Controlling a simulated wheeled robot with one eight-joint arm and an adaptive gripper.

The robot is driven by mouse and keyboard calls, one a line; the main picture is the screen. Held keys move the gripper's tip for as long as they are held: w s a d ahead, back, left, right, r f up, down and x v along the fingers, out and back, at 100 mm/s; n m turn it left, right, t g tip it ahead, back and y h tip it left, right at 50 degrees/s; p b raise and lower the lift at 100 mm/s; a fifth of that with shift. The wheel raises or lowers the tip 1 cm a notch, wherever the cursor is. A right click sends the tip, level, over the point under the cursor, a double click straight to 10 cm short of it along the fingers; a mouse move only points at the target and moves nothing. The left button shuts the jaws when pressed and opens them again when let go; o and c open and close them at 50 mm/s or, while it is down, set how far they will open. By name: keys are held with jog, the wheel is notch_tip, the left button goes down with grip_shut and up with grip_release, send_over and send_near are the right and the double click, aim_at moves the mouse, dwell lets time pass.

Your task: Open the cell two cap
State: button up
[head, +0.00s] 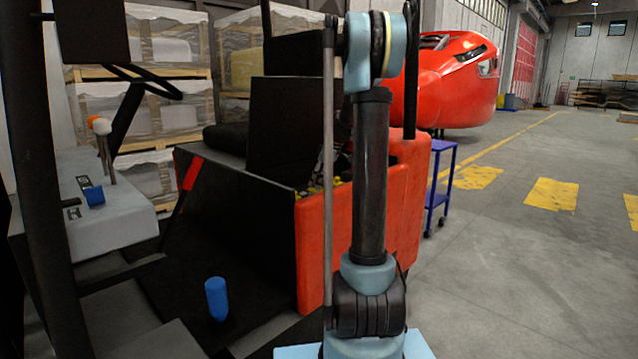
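An open compartment (312,190) shows in the body of the red and black forklift (312,245), just behind my upright arm. Small yellow parts (342,192), which may be cell caps, show at its top edge. They are partly covered by my arm and a thin grey post. I cannot tell which one is cell two, or whether any cap is open.
A blue cylinder (216,298) stands on the forklift's dark floor. A grey post (328,170) rises close beside my arm. A blue cart (440,185) stands behind the forklift, near a red train nosecone (450,95).

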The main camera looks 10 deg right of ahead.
grip_shut()
jog(key=shift+w+a+r+g+h, duration=0.35)
jog(key=shift+w+r+g+h, duration=0.1)
jog(key=shift+w+g+h, duration=0.2)
jog(key=shift+w+a+r+g+h, duration=0.2)
jog(key=shift+g+h, duration=0.2)
jog(key=shift+g, duration=0.15)
jog(key=shift+w+a+r+g+h, duration=0.1)
jog(key=shift+w+r+g+h, duration=0.05)
jog(key=shift+g+h, duration=0.3)
grip_release()
jog(key=shift+r, duration=0.25)
notch_tip(320, 180, up, 11)
jog(key=w+d, duration=0.1)
jog(key=shift+w, duration=0.2)
